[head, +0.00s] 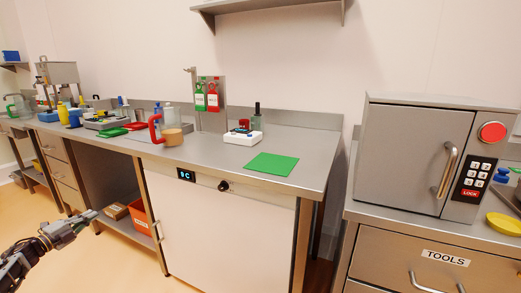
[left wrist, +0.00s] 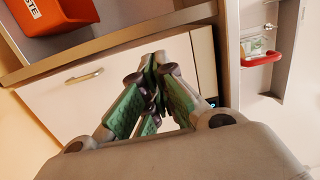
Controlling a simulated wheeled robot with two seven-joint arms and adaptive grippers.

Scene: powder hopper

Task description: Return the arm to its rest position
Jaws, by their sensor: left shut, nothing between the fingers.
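My left gripper (head: 86,217) is at the lower left of the head view, in front of the counter and below its top. In the left wrist view its green-padded fingers (left wrist: 155,90) are closed together with nothing between them. It touches nothing that I can see. My right gripper is in neither view.
A steel counter (head: 215,160) with a white door (head: 215,225) stands ahead. On it are a green mat (head: 272,164) and a red-handled jug (head: 172,136). An orange bin (head: 140,216) sits on the lower shelf. A steel locker (head: 410,150) stands at right. The floor at lower left is clear.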

